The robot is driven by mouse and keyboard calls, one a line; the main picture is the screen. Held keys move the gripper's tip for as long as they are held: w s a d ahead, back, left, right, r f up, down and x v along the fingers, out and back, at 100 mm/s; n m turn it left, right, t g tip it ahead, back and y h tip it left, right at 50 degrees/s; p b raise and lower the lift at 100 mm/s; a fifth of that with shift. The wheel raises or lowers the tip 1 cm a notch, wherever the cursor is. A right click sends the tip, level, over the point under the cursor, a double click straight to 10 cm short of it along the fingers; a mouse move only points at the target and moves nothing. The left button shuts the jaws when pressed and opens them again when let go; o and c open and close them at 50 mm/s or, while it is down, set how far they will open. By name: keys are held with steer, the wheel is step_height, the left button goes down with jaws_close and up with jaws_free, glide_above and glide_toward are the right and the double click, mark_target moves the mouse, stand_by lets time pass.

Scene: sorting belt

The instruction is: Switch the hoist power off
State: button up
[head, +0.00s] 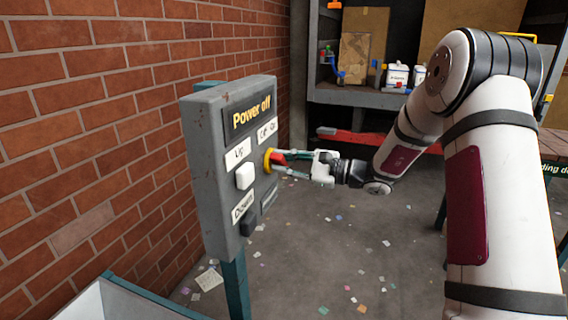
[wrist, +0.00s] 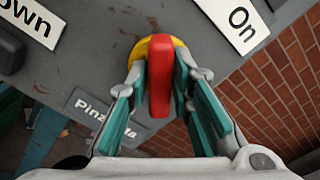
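The grey control box (head: 213,170) stands on a teal post, and its dark display (head: 251,115) reads "Power off" in yellow. The red switch handle (head: 279,157) sits on a yellow round base on the box face, below a white label. In the wrist view the red handle (wrist: 161,85) points toward the camera, with an "On" label (wrist: 238,22) to its upper right. My gripper (head: 285,164) is at the switch, its teal-padded fingers on either side of the handle. A gap shows at the right finger; contact on the left is unclear.
A white "Up" button (head: 245,176) and a dark "Down" button (head: 249,224) are on the same box, left of the switch. A brick wall (head: 90,120) stands behind the box. A shelf (head: 360,97) with containers is at the back. The floor has scattered paper scraps.

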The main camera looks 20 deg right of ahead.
steer(key=shift+o, duration=0.8)
steer(key=v, duration=1.2)
